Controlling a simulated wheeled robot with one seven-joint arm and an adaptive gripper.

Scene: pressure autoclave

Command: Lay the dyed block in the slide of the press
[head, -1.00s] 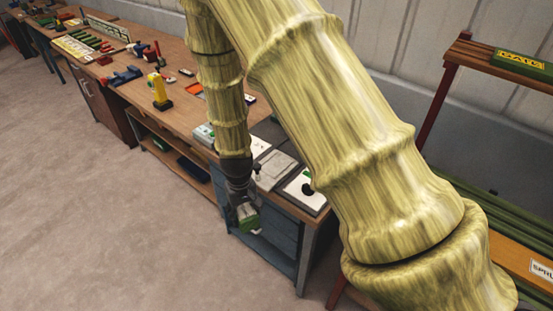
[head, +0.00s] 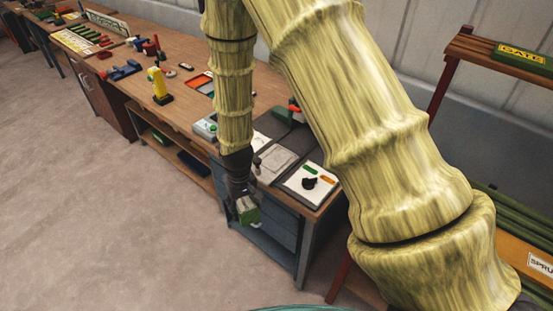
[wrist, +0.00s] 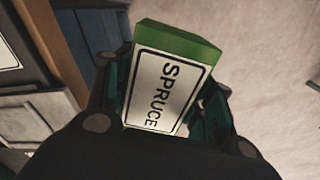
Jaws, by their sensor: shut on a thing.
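My gripper (head: 243,205) is shut on a green block (head: 248,215). The block has a white label reading SPRUCE, which fills the middle of the wrist view (wrist: 168,85). In the head view the block hangs in front of the bench's front edge, above the floor. A press is not clearly identifiable. A flat grey device (head: 279,163) and a white panel with a black knob and orange and green marks (head: 310,183) lie on the bench's near end, beyond the gripper. A slide cannot be made out.
The long wooden bench (head: 190,92) carries a yellow tool (head: 158,85), blue and red tools and an orange tray (head: 199,84). A blue cabinet (head: 275,225) stands under its near end. A rack (head: 480,62) with green bars stands at right. The floor at left is clear.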

